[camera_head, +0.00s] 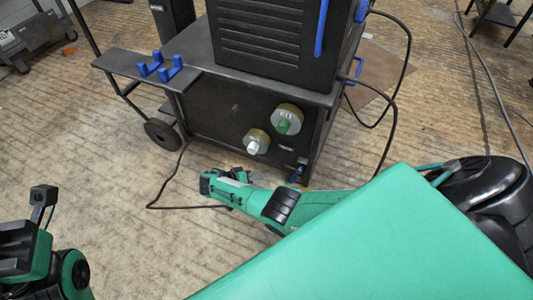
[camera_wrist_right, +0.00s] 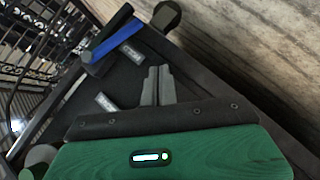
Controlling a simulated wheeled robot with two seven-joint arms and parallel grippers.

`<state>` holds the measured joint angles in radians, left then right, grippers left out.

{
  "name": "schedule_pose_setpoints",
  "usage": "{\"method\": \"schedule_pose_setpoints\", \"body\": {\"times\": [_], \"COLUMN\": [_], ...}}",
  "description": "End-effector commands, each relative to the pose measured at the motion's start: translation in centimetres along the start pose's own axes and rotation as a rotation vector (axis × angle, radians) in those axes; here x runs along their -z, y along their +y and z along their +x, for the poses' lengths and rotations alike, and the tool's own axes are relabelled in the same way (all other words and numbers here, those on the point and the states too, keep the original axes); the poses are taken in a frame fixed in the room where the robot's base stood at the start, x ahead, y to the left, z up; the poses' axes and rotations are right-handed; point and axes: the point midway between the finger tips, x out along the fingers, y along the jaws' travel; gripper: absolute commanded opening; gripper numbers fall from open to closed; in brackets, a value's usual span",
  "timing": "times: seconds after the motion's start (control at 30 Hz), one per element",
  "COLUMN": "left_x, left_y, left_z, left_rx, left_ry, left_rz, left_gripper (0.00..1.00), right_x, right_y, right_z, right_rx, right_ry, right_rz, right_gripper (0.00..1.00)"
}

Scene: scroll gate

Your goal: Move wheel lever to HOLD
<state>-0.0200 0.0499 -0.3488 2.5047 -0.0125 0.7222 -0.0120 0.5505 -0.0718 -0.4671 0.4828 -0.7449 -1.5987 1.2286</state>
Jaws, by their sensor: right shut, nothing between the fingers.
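A blue lever (camera_wrist_right: 112,36) with a dark end lies across the edge of the dark cart panel in the right wrist view, close to a dark wheel (camera_wrist_right: 168,14). It shows as a small blue piece low on the cart's right corner (camera_head: 296,174) in the head view. Two small pale labels (camera_wrist_right: 131,52) sit on the panel; I cannot read them. My right gripper (camera_wrist_right: 158,86) is shut and empty in front of the panel, apart from the lever. It shows at the cart's lower front (camera_head: 254,177). My left gripper (camera_head: 42,195) is at the lower left, its fingers unclear.
The cart front carries a dial with a green knob (camera_head: 286,120) and a dial with a white knob (camera_head: 256,142). A side shelf (camera_head: 118,62) holds blue brackets (camera_head: 160,68). Black cables (camera_head: 404,60) hang on the right. The wooden floor (camera_head: 110,190) left of the cart is mostly clear.

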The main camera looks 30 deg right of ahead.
Motion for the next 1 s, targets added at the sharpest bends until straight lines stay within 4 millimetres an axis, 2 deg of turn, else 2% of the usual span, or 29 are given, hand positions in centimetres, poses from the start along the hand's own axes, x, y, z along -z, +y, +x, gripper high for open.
{"method": "schedule_pose_setpoints", "body": {"times": [0.1, 0.23, 0.83, 0.93, 1.0], "left_x": [-0.1, -0.1, -0.3, -0.3, -0.3], "left_y": [0.1, 0.1, 0.2, 0.2, 0.1], "left_z": [-0.1, 0.0, 0.1, 0.1, 0.1], "left_rx": [0.000, -0.002, -0.014, -0.012, -0.010], "left_ry": [-0.001, 0.001, 0.001, -0.003, -0.008], "left_rz": [-0.002, -0.004, -0.005, -0.004, -0.003], "left_gripper": [0.34, 0.34, 0.34, 0.34, 0.34], "right_x": [-0.1, -0.1, -0.1, -0.1, 0.1], "right_y": [-0.5, -0.7, -0.8, -1.7, -3.0], "right_z": [-1.3, -1.9, -2.0, -2.5, -3.3], "right_rx": [-0.001, -0.001, 0.007, 0.074, 0.176], "right_ry": [0.000, 0.000, 0.000, 0.002, 0.011], "right_rz": [-0.001, -0.001, -0.001, -0.010, -0.021], "right_gripper": [0.00, 0.00, 0.00, 0.00, 0.00]}}
